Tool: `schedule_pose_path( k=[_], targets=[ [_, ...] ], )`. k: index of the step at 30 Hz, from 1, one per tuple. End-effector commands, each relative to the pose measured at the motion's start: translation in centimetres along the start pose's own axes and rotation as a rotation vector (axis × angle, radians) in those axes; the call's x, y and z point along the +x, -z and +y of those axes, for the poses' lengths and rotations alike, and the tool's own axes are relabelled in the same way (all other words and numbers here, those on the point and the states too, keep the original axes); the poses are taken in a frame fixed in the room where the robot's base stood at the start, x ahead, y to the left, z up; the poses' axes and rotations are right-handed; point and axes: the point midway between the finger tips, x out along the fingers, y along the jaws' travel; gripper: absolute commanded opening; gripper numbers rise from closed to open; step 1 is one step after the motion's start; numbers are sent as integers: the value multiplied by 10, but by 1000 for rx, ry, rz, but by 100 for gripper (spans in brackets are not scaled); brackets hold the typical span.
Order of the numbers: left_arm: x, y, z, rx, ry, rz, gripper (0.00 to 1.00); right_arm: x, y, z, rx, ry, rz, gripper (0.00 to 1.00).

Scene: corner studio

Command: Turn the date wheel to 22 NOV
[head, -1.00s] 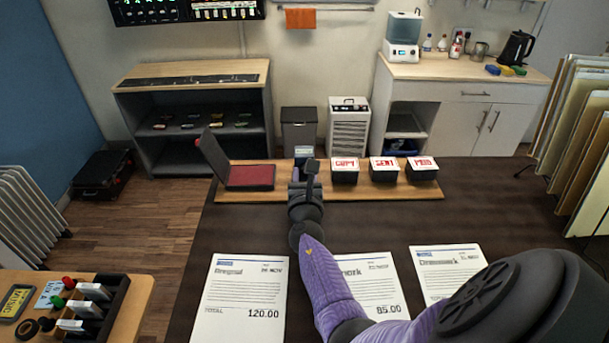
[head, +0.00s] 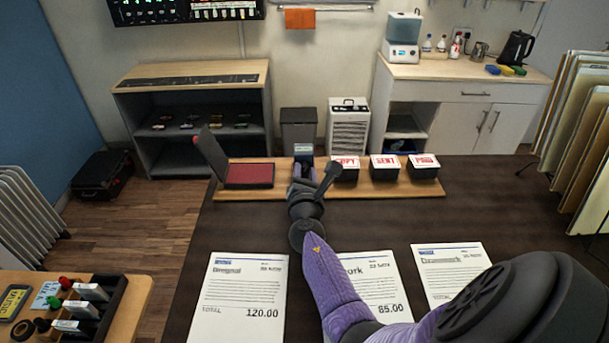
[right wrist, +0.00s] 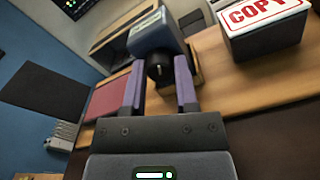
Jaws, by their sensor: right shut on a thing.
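The date stamp (head: 304,150) stands on the wooden board behind my right gripper (head: 304,172). In the right wrist view it is a blue-grey block (right wrist: 158,32) with a dark round knob (right wrist: 158,70) on its near side. My right gripper, also in the right wrist view (right wrist: 159,80), is shut on the knob, with a purple finger on each side. The date on the stamp cannot be read. My left gripper is out of view. Three printed papers lie on the dark table, the left one (head: 240,290) headed with a date too blurred to read surely.
An open red ink pad (head: 250,174) stands left of the stamp on the wooden board (head: 226,195). Stamps marked COPY (head: 347,161), SENT (head: 384,161) and PAID (head: 424,160) stand to the right, COPY close to my wrist. A small rack (head: 108,318) is at the lower left.

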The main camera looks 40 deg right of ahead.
Motion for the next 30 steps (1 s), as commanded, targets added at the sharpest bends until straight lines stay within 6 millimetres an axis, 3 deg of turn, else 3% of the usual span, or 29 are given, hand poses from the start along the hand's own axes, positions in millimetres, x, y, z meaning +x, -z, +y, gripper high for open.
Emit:
schedule_pose_path(
  k=[12,30],
  targets=[
    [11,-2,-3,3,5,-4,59,0,2,-1,232,0,2,0],
    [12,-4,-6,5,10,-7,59,0,1,-1,289,1,1,0]
  ],
)
